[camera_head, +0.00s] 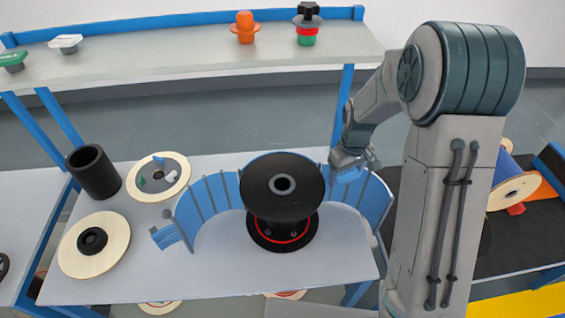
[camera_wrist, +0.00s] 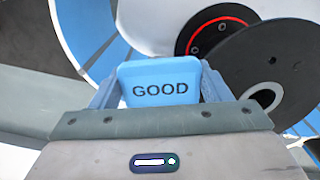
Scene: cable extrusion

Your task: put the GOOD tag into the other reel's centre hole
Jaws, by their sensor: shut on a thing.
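My gripper (camera_head: 352,163) is shut on the light blue tag marked GOOD (camera_wrist: 160,90), which sits between its fingers in the wrist view. In the head view the gripper is to the right of the black reel (camera_head: 262,187), over the blue curved fence. The reel stands upright on the table with a grey-rimmed centre hole (camera_head: 283,184) on top. In the wrist view the reel (camera_wrist: 285,60) is to the right of the tag, apart from it, with its hole (camera_wrist: 265,96) in sight. Two cream reels, one with a black hub (camera_head: 92,240) and one with small pieces on it (camera_head: 160,193), lie at left.
A blue slatted fence (camera_head: 213,203) curves behind the black reel. A black cup (camera_head: 94,172) stands at the left. A shelf (camera_head: 180,65) at the back holds orange, red-green and other handled pieces. A blue reel (camera_head: 507,172) lies at the far right.

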